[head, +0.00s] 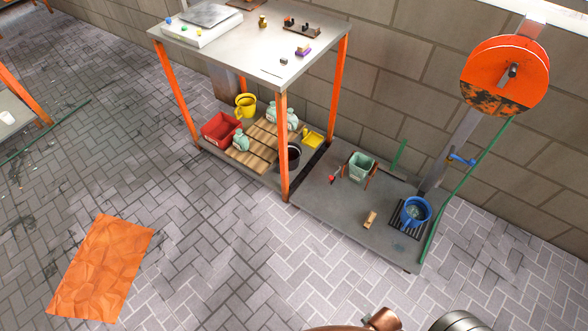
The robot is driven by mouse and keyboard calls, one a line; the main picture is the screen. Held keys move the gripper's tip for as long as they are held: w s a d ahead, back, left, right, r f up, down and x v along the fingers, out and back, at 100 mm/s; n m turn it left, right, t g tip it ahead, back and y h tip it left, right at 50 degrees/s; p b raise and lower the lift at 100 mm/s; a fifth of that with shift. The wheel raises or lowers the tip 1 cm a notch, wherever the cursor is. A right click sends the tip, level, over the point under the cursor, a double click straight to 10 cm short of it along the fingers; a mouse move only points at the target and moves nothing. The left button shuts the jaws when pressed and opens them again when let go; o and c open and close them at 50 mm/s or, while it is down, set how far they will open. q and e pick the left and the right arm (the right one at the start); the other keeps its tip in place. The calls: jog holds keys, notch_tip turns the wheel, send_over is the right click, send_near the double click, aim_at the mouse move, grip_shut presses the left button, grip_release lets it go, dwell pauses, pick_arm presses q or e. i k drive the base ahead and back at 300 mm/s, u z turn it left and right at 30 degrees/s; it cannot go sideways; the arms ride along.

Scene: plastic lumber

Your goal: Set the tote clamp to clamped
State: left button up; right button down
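A pale green tote (362,164) stands upright on a low dark grey platform (330,209) at the right, near the wall. Brown upright pieces (372,178) flank it on both sides. A small lever with a red knob (333,179) sits at its left front and looks tilted. I cannot tell from this distance whether the clamp is clamped or released. Neither of my grippers is in view. Copper-coloured and grey rounded parts show at the bottom edge, apart from the tote.
A blue bucket (415,210) stands on a black grate under a hose reel (505,76). A small tan block (370,218) lies on the platform. An orange-legged table (255,45) stands to the left, with containers on its lower shelf. An orange sheet (100,268) lies on open paving.

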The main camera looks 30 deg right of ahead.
aim_at(332, 178)
jog(key=u, duration=0.05)
jog(key=i, duration=0.95)
jog(key=z, duration=0.6)
